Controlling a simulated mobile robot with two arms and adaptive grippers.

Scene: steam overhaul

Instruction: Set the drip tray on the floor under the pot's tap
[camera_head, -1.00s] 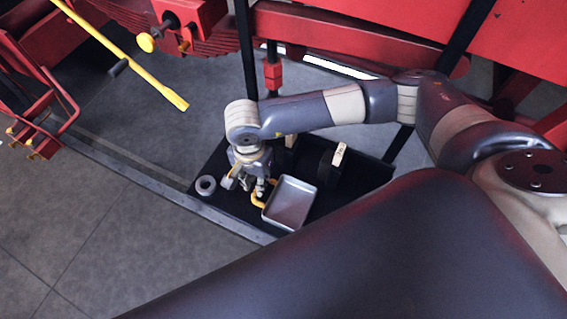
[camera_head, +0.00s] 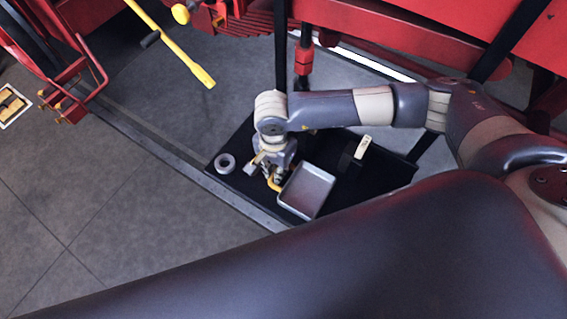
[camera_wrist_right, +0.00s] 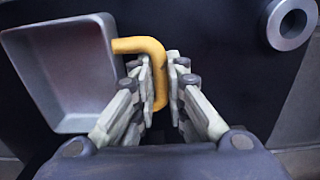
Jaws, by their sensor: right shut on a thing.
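The drip tray (camera_head: 306,191) is a shallow grey metal pan with a yellow handle (camera_head: 275,184). It is over the black mat, and I cannot tell whether it touches it. My right gripper (camera_head: 270,178) is shut on the yellow handle, just left of the pan. In the right wrist view the tray (camera_wrist_right: 62,72) is at the left and the handle (camera_wrist_right: 150,48) runs between the fingers of the gripper (camera_wrist_right: 168,90). The pot and its tap cannot be made out. My left gripper is not in view.
The black mat (camera_head: 232,140) also holds a grey ring (camera_head: 225,163) and a dark block with a pale top (camera_head: 362,148). A yellow bar (camera_head: 178,48) and red machinery (camera_head: 400,35) stand behind. Grey floor at the left (camera_head: 120,195) is clear.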

